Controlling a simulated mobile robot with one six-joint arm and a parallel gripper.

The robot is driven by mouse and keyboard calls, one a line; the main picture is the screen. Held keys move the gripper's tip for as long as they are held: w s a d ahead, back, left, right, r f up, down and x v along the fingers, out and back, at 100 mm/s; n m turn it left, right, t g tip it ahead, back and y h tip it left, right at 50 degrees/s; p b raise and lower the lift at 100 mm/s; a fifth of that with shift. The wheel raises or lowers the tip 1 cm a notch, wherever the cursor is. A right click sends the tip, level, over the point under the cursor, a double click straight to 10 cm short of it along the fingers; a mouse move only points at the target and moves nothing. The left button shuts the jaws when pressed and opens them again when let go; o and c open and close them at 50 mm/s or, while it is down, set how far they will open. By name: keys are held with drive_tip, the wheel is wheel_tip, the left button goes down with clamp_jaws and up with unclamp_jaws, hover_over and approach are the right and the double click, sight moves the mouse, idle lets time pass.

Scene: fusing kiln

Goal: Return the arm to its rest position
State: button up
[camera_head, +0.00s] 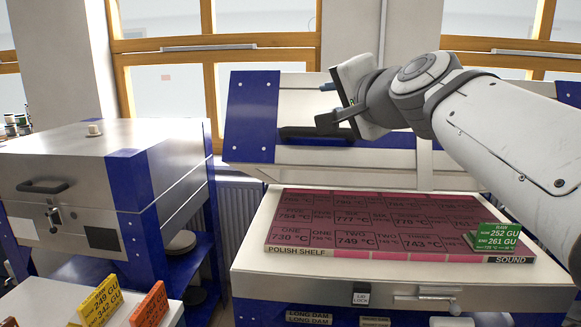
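My arm reaches in from the right edge in the camera_head view. My gripper (330,118) hangs in front of the raised lid (251,112) of the right-hand kiln, close to the dark handle (312,133) on that lid. I cannot tell whether it touches the handle. A dark finger points left; the white gripper body hides the rest, so its opening is unclear. Nothing is seen held in it. The kiln is open, and a dark red shelf (345,224) with printed temperatures lies in it. A green tag (497,238) stands on the shelf's right front corner.
A closed kiln (75,170) stands at the left. A white surface (40,302) at the front left carries yellow (99,302) and orange (149,304) tags. A lid lock (361,297) and latch (425,298) sit on the right-hand kiln's front. Windows are behind.

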drive_tip(key=s+d+f+n+g+h+p, duration=0.1)
drive_tip(key=s+f+n+g+p, duration=0.2)
drive_tip(key=f, duration=0.5)
drive_tip(key=s+d+f+n+g+h+p, duration=0.15)
drive_tip(key=f+g, duration=0.25)
drive_tip(key=f, duration=0.5)
drive_tip(key=s+d+f+n+g+h+p, duration=0.1)
drive_tip(key=s+d+f+n+g+p, duration=0.1)
drive_tip(key=s+f, duration=0.5)
drive_tip(key=s+d+f+n+g+h+p, duration=0.2)
drive_tip(key=s+d+f+n+g, duration=0.1)
drive_tip(key=s+f, duration=0.3)
drive_tip(key=shift+s+f+g+p, duration=0.4)
drive_tip(key=shift+s+g, duration=0.1)
drive_tip(key=shift+s, duration=0.15)
drive_tip(key=shift+o, duration=0.5)
drive_tip(key=shift+r, duration=0.1)
